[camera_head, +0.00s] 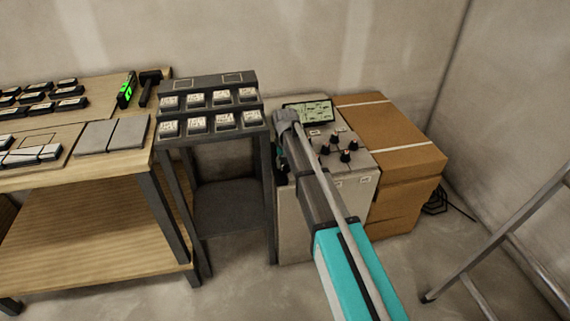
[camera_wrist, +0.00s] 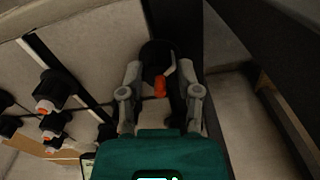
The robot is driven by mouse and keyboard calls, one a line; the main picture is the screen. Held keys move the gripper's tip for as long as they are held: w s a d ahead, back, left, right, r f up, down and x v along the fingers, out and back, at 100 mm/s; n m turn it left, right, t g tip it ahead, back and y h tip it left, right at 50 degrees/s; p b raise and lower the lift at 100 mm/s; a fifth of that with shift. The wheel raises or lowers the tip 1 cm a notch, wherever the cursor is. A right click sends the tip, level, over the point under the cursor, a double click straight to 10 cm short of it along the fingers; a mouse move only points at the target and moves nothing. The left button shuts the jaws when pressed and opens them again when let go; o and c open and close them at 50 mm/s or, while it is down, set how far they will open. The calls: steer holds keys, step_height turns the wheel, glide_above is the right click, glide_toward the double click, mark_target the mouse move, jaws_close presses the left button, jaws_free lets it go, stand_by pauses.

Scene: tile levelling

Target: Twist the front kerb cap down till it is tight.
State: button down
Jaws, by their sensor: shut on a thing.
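In the wrist view my gripper (camera_wrist: 159,72) is shut on a black round cap (camera_wrist: 152,52) with an orange mark, its two grey fingers on either side. The cap sits against a dark strip beside a pale panel; any gap under it cannot be seen. In the head view my arm covers most of the gripper and the held cap. Several black caps with reddish marks stand on the pale unit (camera_head: 356,168), right of my arm. They also show at the left of the wrist view, one of them a near cap (camera_wrist: 52,92).
A dark stand (camera_head: 209,82) with rows of small labelled blocks is left of my arm. A wooden workbench (camera_head: 100,172) with tiles stands farther left. Cardboard boxes (camera_head: 400,165) are right of the unit. A ladder (camera_head: 500,235) stands at the right; some floor between is clear.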

steer(key=shift+c, duration=1.5)
jaws_free()
steer(key=shift+n, duration=0.5)
steer(key=n, duration=0.2)
steer(key=shift+n, duration=0.3)
steer(key=n, duration=0.3)
steer(key=shift+n, duration=0.4)
steer(key=n, duration=0.7)
steer(key=shift+r+n, duration=0.15)
steer(key=shift+n, duration=0.15)
step_height(320, 180, up, 13)
steer(key=p, duration=1.3)
steer(key=shift+r+p, duration=0.2)
steer(key=shift+p, duration=0.2)
